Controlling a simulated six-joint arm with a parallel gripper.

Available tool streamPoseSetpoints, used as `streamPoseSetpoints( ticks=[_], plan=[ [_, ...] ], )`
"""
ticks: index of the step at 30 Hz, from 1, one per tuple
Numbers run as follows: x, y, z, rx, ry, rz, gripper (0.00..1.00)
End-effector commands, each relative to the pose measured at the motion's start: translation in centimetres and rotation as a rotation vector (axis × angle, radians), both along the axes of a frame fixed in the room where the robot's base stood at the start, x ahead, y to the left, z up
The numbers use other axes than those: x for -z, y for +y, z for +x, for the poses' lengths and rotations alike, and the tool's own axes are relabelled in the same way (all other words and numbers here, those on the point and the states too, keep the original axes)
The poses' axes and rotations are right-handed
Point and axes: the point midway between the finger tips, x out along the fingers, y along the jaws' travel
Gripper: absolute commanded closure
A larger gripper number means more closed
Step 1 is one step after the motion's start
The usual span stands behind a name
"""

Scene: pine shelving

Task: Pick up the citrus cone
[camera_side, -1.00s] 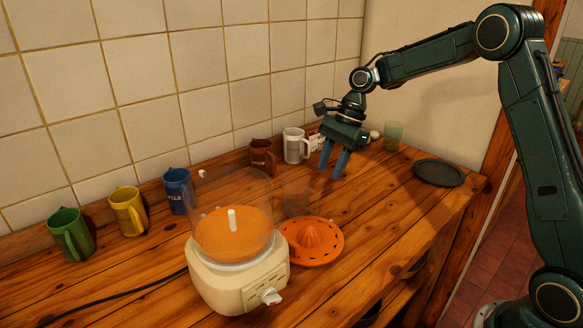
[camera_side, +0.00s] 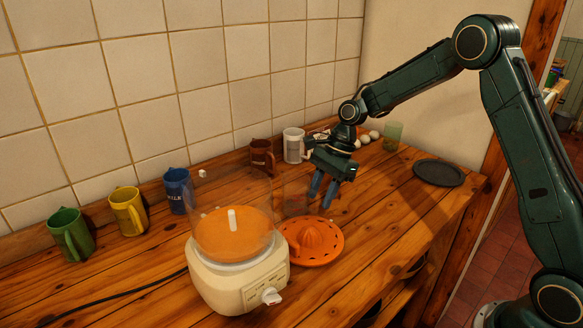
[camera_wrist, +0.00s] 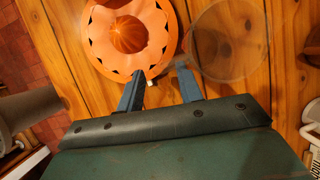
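The citrus cone (camera_side: 311,236) is the ribbed orange dome in the middle of a round orange juicer dish (camera_side: 327,255) on the wooden counter, just right of the food processor. In the wrist view the cone (camera_wrist: 128,30) and its slotted dish (camera_wrist: 172,42) are at the top, beyond the fingertips. My gripper (camera_side: 322,199) is above the counter, behind and slightly right of the cone, pointing down. Its two blue fingers (camera_wrist: 160,70) are apart with nothing between them. They do not touch the cone.
A cream food processor (camera_side: 215,282) with a clear bowl stands left of the dish. A clear glass (camera_wrist: 228,38) stands close beside the dish and fingers. Several mugs line the tiled wall, including a white one (camera_side: 293,146). A dark plate (camera_side: 438,173) lies right, with bare counter before it.

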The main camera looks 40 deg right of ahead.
Motion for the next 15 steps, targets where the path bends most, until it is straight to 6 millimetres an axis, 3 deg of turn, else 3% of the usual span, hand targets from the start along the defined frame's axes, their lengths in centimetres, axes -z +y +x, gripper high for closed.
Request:
streamPoseSetpoints(
  ticks=[4,15],
  plan=[
    [1.11,0.43,0.01,0.0,0.002,-0.001,0.64],
    [1.25,0.48,0.04,0.0,0.001,-0.001,0.64]
  ],
)
